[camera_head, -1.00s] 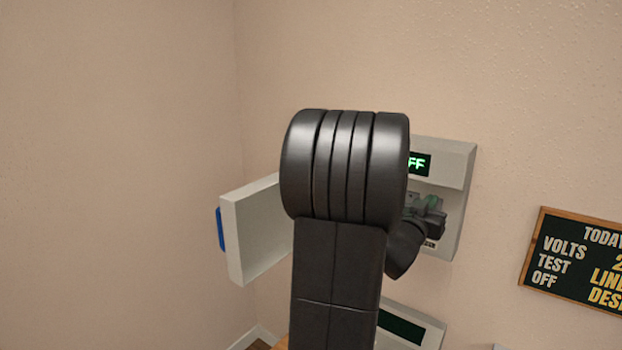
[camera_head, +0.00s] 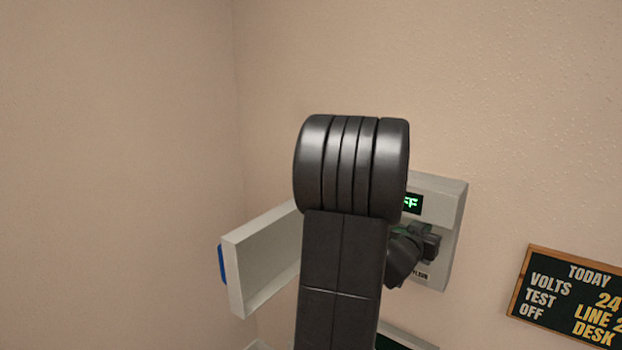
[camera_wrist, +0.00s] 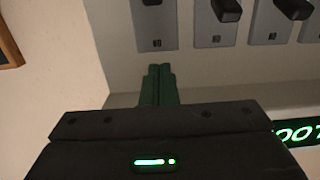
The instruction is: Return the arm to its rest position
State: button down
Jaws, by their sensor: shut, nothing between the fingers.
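My black arm (camera_head: 345,240) rises through the middle of the head view and bends forward toward the wall. My gripper (camera_wrist: 158,70) shows in the wrist view with its dark green fingers shut together and nothing between them. In the head view the wrist end is in front of the lower part of a pale wall box (camera_head: 452,205); the fingertips are hard to make out there. I cannot tell whether they touch anything.
The box's open door (camera_head: 262,260) with a blue handle stands left of my arm. A green-lit display (camera_head: 411,203) is partly hidden. A framed board (camera_head: 565,300) hangs right. Several grey switch panels (camera_wrist: 215,22) and a lit display (camera_wrist: 297,133) show in the wrist view.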

jog(key=shift+r+p, duration=0.3)
jog(key=shift+r, duration=0.05)
jog(key=b+v, duration=0.1)
jog(key=v, duration=0.6)
jog(key=shift+f, duration=0.2)
jog(key=shift+w, duration=0.1)
